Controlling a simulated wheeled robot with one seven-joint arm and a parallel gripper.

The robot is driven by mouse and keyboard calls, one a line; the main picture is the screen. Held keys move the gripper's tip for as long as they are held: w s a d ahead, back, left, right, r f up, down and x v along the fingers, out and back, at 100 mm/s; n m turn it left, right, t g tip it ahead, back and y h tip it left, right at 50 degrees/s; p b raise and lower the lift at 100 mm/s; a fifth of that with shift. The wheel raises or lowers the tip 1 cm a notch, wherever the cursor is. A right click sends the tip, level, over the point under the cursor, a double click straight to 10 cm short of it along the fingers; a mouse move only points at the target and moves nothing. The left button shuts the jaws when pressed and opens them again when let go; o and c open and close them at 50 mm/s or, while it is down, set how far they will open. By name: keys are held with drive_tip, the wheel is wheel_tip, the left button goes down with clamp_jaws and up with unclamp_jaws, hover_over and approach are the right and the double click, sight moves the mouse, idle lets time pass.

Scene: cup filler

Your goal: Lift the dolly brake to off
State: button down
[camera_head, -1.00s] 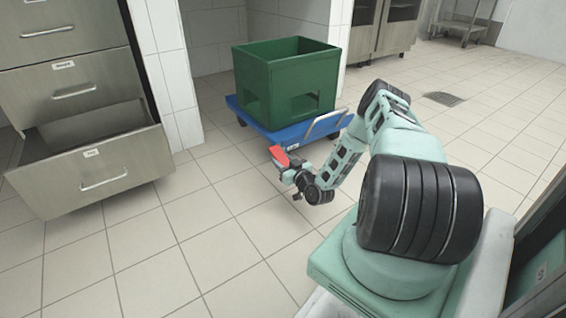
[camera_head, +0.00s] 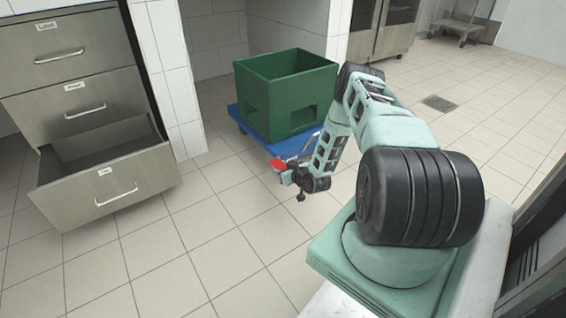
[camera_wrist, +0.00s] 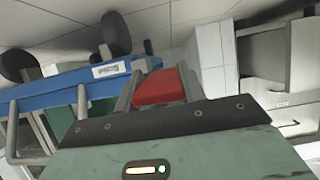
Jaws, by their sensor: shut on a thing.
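The blue dolly (camera_head: 258,142) stands on the tiled floor and carries a green crate (camera_head: 290,98). The red brake lever (camera_head: 277,164) shows at the dolly's near left corner, at the tip of my gripper (camera_head: 284,172). In the wrist view, the red lever (camera_wrist: 160,88) sits between the two fingers of my gripper (camera_wrist: 158,86), which is shut on it. The dolly's blue edge (camera_wrist: 72,88) with a white label lies just left of the fingers. Where the lever joins the dolly is hidden.
A metal drawer cabinet (camera_head: 70,62) stands at the left with its bottom drawer (camera_head: 125,185) pulled out. The floor between drawer and gripper is clear.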

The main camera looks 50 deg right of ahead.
drive_tip(key=r+g+p, duration=0.1)
drive_tip(key=p, duration=0.1)
drive_tip(key=r+g+p, duration=0.1)
drive_tip(key=shift+w+g+p, duration=0.2)
drive_tip(key=shift+g+p, duration=0.15)
drive_tip(key=shift+g, duration=0.05)
drive_tip(key=shift+w+d+r+g+y+p, duration=0.15)
drive_tip(key=shift+g+y+p, duration=0.25)
drive_tip(key=shift+g+p, duration=0.2)
drive_tip(key=c, duration=0.8)
unclamp_jaws()
drive_tip(key=shift+c, duration=0.2)
drive_tip(key=p+v, duration=0.7)
drive_tip(key=v, duration=1)
drive_tip(key=shift+r+p, duration=0.3)
drive_tip(key=shift+p, duration=0.05)
